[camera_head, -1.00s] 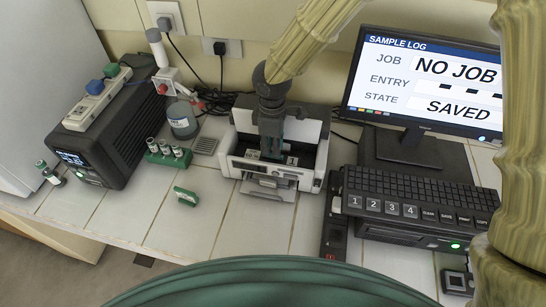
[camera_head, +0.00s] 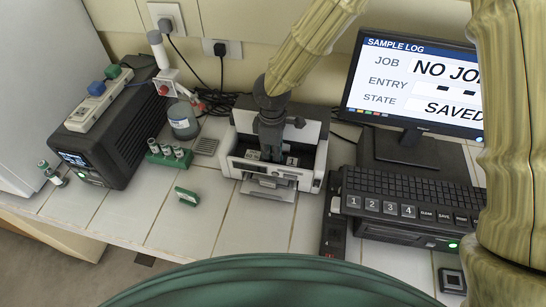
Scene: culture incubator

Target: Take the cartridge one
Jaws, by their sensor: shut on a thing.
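My gripper (camera_head: 271,150) points down into the open top of a white and dark printer-like machine (camera_head: 304,183) at the middle of the counter. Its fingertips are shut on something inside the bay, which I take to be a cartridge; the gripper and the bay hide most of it. A small label reading "1" (camera_head: 291,161) shows to the right of the fingers inside the machine. A second pale label (camera_head: 253,155) shows to their left.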

